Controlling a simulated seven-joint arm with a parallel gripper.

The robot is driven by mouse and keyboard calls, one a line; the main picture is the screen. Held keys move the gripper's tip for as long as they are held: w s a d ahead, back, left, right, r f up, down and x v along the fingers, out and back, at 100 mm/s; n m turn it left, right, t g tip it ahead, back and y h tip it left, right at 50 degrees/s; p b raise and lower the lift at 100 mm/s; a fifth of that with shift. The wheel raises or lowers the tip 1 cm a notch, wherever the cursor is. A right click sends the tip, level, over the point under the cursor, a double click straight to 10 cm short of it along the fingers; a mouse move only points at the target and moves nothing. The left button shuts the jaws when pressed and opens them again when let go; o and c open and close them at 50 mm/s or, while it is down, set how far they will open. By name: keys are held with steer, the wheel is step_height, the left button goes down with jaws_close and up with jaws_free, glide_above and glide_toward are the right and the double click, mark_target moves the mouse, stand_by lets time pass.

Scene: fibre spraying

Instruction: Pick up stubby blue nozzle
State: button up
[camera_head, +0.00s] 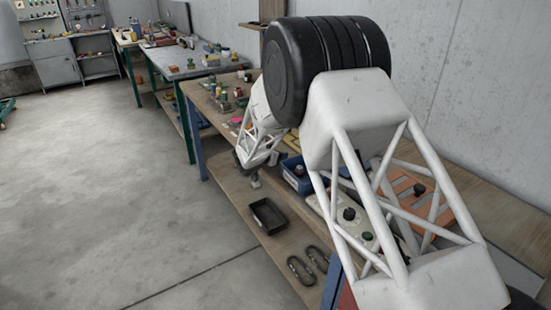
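I cannot make out a stubby blue nozzle for certain; small parts on the bench are tiny, and my arm hides much of the bench. My gripper (254,182) is at the far end of my white lattice arm, small in the picture, over the front part of the wooden workbench (285,232). It is left of a blue bin (297,182) and behind a black tray (267,215). Its fingers are too small to tell open from shut, and I see nothing clearly held in it.
Several small bottles and parts (226,96) stand farther back on the bench. Dark metal loops (300,270) lie in front. A pale panel with knobs (349,214) and an orange slatted piece (405,186) are at the right. Concrete floor (130,190) is open at left.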

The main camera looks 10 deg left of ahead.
steer(key=shift+c, duration=0.5)
steer(key=c, duration=0.9)
steer(key=shift+c, duration=0.2)
steer(key=shift+r, duration=0.2)
steer(key=shift+r, duration=0.55)
steer(key=shift+s+a+r, duration=0.15)
steer(key=shift+s+r, duration=0.15)
steer(key=shift+r, duration=0.25)
steer(key=shift+s+a+r, duration=0.15)
steer(key=shift+s+r, duration=0.1)
steer(key=shift+r, duration=0.25)
steer(key=s+a, duration=0.3)
steer(key=s, duration=0.4)
steer(key=s+a, duration=0.3)
steer(key=s, duration=0.5)
steer(key=shift+s, duration=0.3)
steer(key=shift+a, duration=0.1)
